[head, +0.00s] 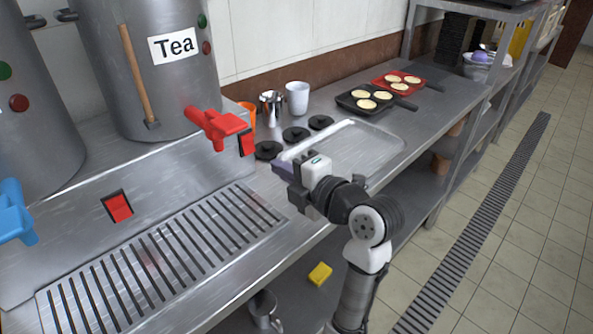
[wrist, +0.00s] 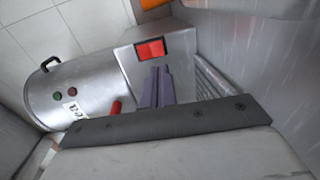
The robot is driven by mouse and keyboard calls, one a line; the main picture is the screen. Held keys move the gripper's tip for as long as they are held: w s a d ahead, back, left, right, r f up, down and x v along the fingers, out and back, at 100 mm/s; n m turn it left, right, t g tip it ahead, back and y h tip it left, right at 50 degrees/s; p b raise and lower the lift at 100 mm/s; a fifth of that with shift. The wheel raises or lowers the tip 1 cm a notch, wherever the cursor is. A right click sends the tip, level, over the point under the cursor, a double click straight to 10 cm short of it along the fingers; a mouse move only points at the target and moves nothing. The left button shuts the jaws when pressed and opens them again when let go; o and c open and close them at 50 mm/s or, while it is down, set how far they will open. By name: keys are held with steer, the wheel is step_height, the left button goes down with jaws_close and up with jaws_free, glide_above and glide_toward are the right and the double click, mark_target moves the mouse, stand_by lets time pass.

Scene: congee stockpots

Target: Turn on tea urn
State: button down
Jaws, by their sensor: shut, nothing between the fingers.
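The tea urn (head: 185,85) is a steel cylinder with a "Tea" label, a red tap (head: 217,124) and green and red lights. It stands on a steel base. A red rocker switch (head: 247,143) in a black frame is at the base's right end. It also shows in the wrist view (wrist: 151,48), just beyond my fingertips. Another red switch (head: 118,206) is on the sloped front, further left. My gripper (head: 280,170) is shut and empty, right of and below the right-end switch, apart from it. Its purple fingers (wrist: 158,84) lie together in the wrist view.
A slotted drip tray (head: 165,260) lies in front of the base. Black lids (head: 295,134), a steel jug (head: 271,108), a white cup (head: 297,98) and an orange cup (head: 248,115) stand to the right. A clear tray (head: 375,145) lies behind my arm.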

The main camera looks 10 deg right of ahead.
mark_target(250, 152)
steer(key=p+x, duration=0.2)
steer(key=x, duration=0.5)
steer(key=shift+w+a, duration=0.1)
steer(key=shift+w, duration=0.1)
steer(key=shift+w+a, duration=0.1)
steer(key=shift+w+f+b, duration=0.1)
steer(key=shift+f+b, duration=0.3)
steer(key=shift+b, duration=0.75)
steer(key=shift+r, duration=0.3)
steer(key=shift+f, duration=0.1)
